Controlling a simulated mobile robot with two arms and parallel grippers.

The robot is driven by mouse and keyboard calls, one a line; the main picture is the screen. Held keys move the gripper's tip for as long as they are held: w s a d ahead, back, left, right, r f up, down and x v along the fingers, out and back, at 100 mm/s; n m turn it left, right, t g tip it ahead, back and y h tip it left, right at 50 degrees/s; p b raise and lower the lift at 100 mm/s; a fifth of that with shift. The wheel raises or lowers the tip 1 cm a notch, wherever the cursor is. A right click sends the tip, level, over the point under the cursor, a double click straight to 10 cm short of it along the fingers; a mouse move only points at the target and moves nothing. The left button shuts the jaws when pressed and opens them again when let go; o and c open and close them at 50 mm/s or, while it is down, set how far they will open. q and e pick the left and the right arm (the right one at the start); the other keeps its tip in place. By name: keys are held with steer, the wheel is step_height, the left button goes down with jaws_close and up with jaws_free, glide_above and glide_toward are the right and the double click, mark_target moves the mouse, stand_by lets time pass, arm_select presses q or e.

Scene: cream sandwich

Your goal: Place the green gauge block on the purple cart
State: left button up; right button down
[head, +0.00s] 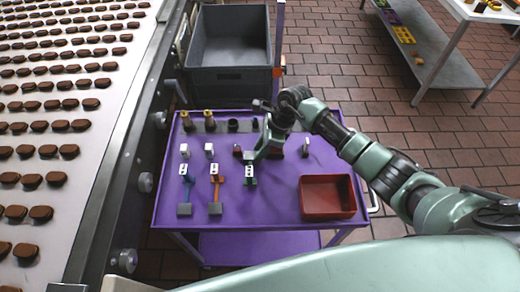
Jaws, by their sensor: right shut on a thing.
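The purple cart (275,218) stands in the middle of the head view, beside the conveyor. The green gauge block (250,182), with a white dotted face, is over the cart's top, to the right of similar blue (187,188) and orange (216,188) pieces. My right gripper (251,160) reaches down from the right, just above the green block, and appears shut on it. The fingertips are small and partly hidden, and I cannot tell whether the block touches the cart. My left gripper is not in view.
A red tray (328,213) sits on the cart's right front. A dark strip with brass-topped pieces (208,116) lies at the back. A grey crate (230,78) stands behind the cart. The conveyor (95,150) carries many chocolate-brown pieces. Front middle of the cart is clear.

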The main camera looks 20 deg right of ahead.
steer(key=shift+f, duration=0.5)
steer(key=c, duration=1.1)
jaws_free()
steer(key=shift+f, duration=0.1)
steer(key=shift+o, duration=0.2)
